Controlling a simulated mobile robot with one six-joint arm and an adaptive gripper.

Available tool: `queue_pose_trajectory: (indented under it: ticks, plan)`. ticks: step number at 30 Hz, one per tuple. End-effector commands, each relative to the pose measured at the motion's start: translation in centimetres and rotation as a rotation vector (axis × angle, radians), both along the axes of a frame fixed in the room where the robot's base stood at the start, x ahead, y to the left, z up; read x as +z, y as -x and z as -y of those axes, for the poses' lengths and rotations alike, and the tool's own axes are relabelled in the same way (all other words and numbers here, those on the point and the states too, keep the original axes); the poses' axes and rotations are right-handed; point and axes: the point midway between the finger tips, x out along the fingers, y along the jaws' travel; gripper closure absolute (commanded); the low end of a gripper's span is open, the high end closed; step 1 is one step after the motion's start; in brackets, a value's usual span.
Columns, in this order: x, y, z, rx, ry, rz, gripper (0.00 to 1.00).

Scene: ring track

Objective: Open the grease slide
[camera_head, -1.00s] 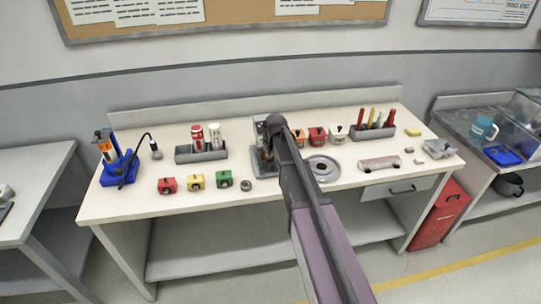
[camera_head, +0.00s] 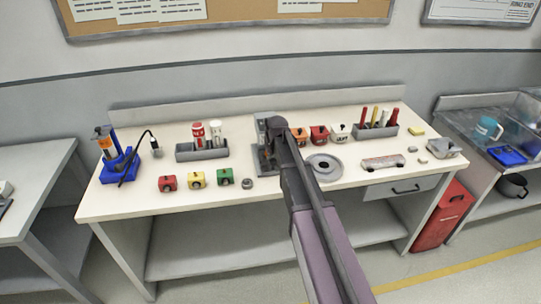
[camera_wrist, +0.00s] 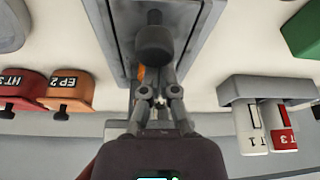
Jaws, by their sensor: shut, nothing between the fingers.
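The grease slide appears to be the grey upright fixture (camera_head: 263,132) near the middle of the bench, largely covered by my arm in the head view. In the wrist view its grey framed plate (camera_wrist: 118,30) fills the top middle, with a dark round knob (camera_wrist: 154,42) standing out from it. My gripper (camera_wrist: 155,80) is shut and empty, with its fingers close to the knob. The knob overlaps the fingertips in the picture, so I cannot tell whether they touch. An orange patch shows beside the fingers. In the head view my gripper is hidden behind my wrist.
Orange (camera_wrist: 68,90) and red (camera_wrist: 22,88) labelled blocks stand to one side, and a grey rack (camera_head: 202,152) with red and white cartridges to the other. A round grey dish (camera_head: 323,167) lies right of the fixture. Red, yellow and green blocks (camera_head: 225,177) line the front left.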

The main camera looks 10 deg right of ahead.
Motion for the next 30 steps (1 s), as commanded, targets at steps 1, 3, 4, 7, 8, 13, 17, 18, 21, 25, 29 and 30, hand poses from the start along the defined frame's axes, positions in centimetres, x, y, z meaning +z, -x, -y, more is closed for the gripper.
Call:
queue_pose_trajectory:
  ticks: [1, 3, 4, 7, 8, 13, 17, 18, 21, 25, 29, 30]
  plan:
    - [0.0, 1.1, 0.0, 0.0, 0.0, -0.001, 1.0]
    - [0.0, 2.4, 0.1, -0.001, 0.0, -0.001, 1.0]
    - [0.0, 3.0, 0.1, -0.001, 0.0, -0.001, 1.0]
    - [0.0, 5.1, 0.1, -0.001, 0.0, -0.001, 1.0]
    - [0.0, 5.7, 0.1, -0.001, 0.0, -0.001, 1.0]
    - [0.0, 8.0, 0.1, -0.001, 0.0, -0.001, 1.0]
    - [0.0, 8.2, 0.1, -0.001, 0.0, -0.001, 1.0]
    - [0.0, 8.2, 0.1, -0.001, 0.0, -0.001, 1.0]
    - [0.0, 8.1, 0.1, -0.001, 0.0, -0.001, 1.0]
    - [0.0, 8.1, 0.1, -0.001, 0.0, -0.001, 1.0]
    - [0.1, 8.1, 0.1, -0.001, 0.0, -0.001, 1.0]
    - [0.2, 8.2, 0.1, -0.001, 0.0, -0.001, 1.0]
